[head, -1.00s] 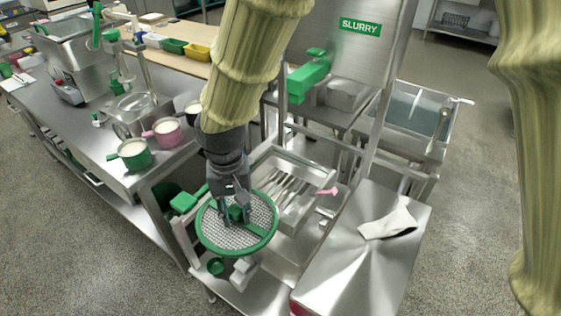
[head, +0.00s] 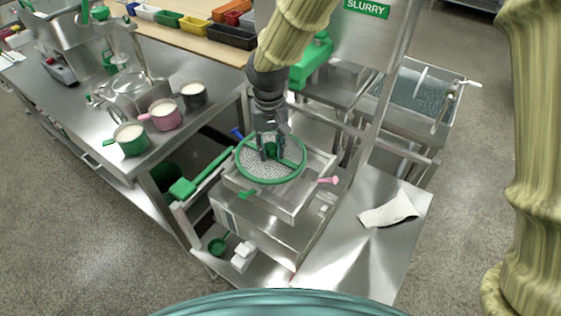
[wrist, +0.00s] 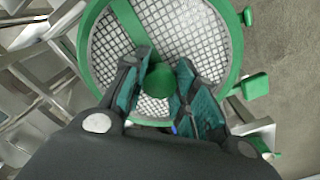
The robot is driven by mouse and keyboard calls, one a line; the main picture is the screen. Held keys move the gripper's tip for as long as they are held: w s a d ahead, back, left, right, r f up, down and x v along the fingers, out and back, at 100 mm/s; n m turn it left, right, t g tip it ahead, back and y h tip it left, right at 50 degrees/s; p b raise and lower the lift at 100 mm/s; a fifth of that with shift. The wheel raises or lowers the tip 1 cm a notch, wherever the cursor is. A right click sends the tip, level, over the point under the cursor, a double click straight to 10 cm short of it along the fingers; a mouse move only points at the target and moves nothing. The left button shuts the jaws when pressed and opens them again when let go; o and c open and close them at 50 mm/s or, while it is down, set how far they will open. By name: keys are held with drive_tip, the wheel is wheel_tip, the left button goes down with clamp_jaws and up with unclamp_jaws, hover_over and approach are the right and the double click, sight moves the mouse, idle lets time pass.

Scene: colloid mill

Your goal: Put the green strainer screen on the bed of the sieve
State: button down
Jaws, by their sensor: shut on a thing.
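The green strainer screen (head: 255,175) is a round wire mesh with a green rim, a crossbar and a central knob. My gripper (head: 270,150) is shut on its knob from above; the wrist view also shows the fingers (wrist: 160,85) on either side of the knob, with the mesh (wrist: 205,35) beyond. The sieve (head: 290,207) is a steel box-like frame with a pink handle (head: 328,180) on its right side. The screen is over the far left part of the sieve. The screen hides part of the bed, and I cannot tell whether they touch.
A green-ended lever (head: 183,188) extends left of the sieve. A steel table (head: 390,260) with a white cloth (head: 388,212) stands on the right. Green (head: 130,141), pink (head: 166,117) and dark (head: 194,97) pots stand on the left counter. A green SLURRY panel (head: 367,8) is behind.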

drive_tip(key=w+d, duration=0.2)
drive_tip(key=w, duration=0.1)
drive_tip(key=w+p, duration=0.1)
drive_tip(key=shift+w+d, duration=0.15)
drive_tip(key=shift+d, duration=0.25)
wheel_tip(320, 180, down, 7)
drive_tip(key=shift+a+f+p, duration=0.1)
drive_tip(key=shift+p, duration=0.45)
drive_tip(key=shift+s+f+p, duration=0.2)
drive_tip(key=shift+f+p, duration=0.15)
drive_tip(key=shift+f, duration=2.05)
drive_tip(key=shift+f, duration=0.2)
drive_tip(key=c, duration=1.1)
unclamp_jaws()
drive_tip(key=shift+c, duration=0.2)
drive_tip(key=shift+r, duration=0.15)
wheel_tip(320, 180, up, 12)
drive_tip(key=shift+r+b, duration=0.1)
drive_tip(key=shift+b, duration=0.9)
